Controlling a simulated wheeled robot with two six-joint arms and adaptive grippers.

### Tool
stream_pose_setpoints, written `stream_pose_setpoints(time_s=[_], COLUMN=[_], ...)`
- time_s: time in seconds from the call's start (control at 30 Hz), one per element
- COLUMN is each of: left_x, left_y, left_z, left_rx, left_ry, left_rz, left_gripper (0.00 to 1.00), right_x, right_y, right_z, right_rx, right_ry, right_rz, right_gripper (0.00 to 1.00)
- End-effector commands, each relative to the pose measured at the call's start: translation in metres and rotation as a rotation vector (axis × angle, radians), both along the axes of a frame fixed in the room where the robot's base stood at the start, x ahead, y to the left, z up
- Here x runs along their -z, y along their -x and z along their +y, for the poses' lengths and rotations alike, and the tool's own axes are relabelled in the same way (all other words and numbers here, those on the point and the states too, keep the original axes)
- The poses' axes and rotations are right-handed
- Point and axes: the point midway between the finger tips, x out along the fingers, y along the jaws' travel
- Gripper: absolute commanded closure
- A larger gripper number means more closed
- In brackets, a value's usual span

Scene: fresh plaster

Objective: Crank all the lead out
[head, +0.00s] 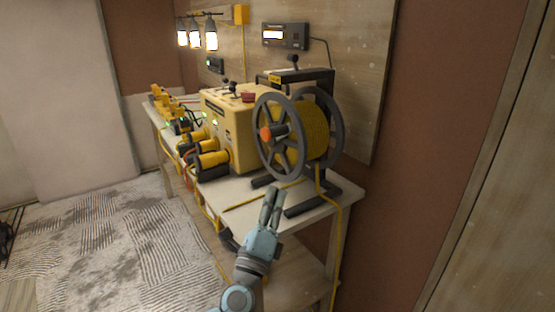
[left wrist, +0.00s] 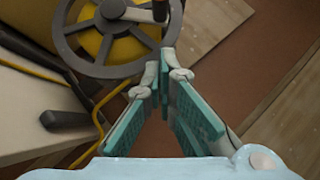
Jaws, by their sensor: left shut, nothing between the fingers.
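The cable reel has grey spoked wheels (head: 268,165) and stands on a dark frame at the near end of the bench. Yellow lead (head: 315,130) is wound thickly on its drum. An orange crank knob (head: 266,134) sticks out from the front wheel. The wheel also fills the upper left of the left wrist view (left wrist: 70,45). My left gripper (head: 274,191) is shut and empty, in front of and below the wheel, apart from the knob. In the left wrist view its fingertips (left wrist: 165,60) meet just below the wheel rim. My right gripper is not in view.
A yellow box (head: 230,125) with levers stands behind the reel. Several yellow-and-black tools (head: 211,160) line the bench (head: 243,192). Loose yellow lead hangs over the bench's near edge. A wall display (head: 285,37) and lamps hang above.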

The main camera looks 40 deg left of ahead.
Motion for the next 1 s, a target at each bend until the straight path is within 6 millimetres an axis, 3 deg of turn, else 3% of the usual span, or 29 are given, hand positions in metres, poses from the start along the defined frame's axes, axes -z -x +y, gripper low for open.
stream_pose_setpoints(time_s=[0.47,0.7,1.0], left_x=[-0.047,-0.065,-0.066], left_y=[-0.078,-0.083,-0.084], left_z=[0.033,0.056,0.059], left_rx=[-0.001,-0.001,0.0], left_ry=[0.007,0.008,0.01], left_rz=[0.0,0.002,0.001], left_gripper=[1.0,1.0,1.0], right_x=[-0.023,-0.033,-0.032], right_y=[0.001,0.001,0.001], right_z=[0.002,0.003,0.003], right_rx=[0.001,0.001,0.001], right_ry=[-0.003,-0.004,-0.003], right_rz=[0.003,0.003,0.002], right_gripper=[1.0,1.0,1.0])
